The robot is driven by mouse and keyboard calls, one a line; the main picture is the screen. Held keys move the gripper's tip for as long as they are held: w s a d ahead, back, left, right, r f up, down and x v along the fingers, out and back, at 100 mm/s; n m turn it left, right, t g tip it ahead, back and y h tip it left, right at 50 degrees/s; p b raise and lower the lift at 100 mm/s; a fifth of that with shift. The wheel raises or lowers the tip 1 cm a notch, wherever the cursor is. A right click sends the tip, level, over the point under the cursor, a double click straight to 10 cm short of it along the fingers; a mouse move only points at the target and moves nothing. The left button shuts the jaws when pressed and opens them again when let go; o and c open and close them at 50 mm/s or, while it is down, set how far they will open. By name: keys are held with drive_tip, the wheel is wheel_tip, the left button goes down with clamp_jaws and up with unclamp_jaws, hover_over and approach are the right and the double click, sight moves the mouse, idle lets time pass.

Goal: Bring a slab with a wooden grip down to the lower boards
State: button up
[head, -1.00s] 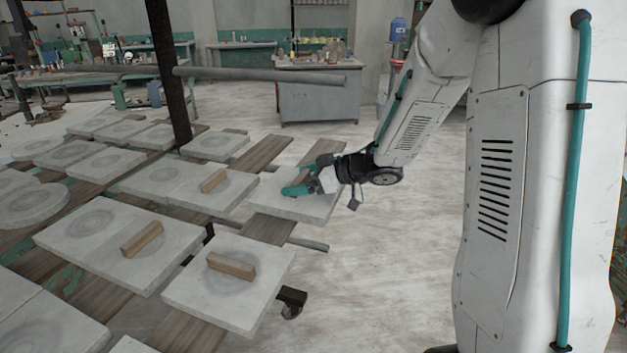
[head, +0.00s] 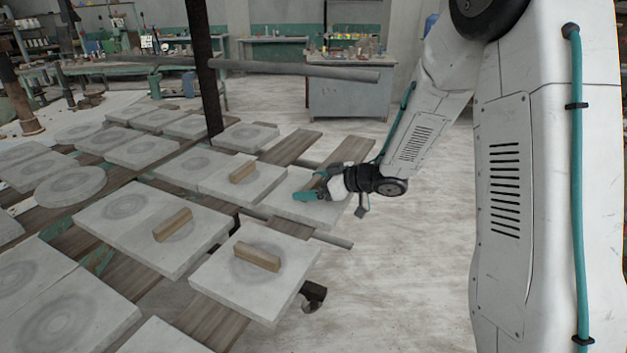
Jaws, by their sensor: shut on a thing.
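My gripper (head: 312,191), with teal fingers, is shut low over the middle of a square pale grey slab (head: 330,212). The fingers hide what they close on, apparently this slab's wooden grip. The slab looks level, over the right end of the boards (head: 345,152); I cannot tell how large a gap lies under it. Three other slabs with wooden grips show: one just left (head: 215,184), one at the front (head: 235,297) and one at the front left (head: 140,243).
Several plain slabs, such as one (head: 246,138) at the back and a round one (head: 70,186), cover the boards to the left. A dark post (head: 203,75) and a grey horizontal pipe (head: 300,71) stand behind. The floor (head: 400,270) at right is clear.

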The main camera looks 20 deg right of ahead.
drive_tip(key=shift+f, duration=0.3)
idle(0.9)
drive_tip(key=o, duration=1.4)
drive_tip(key=shift+f, duration=0.1)
drive_tip(key=shift+s, duration=0.1)
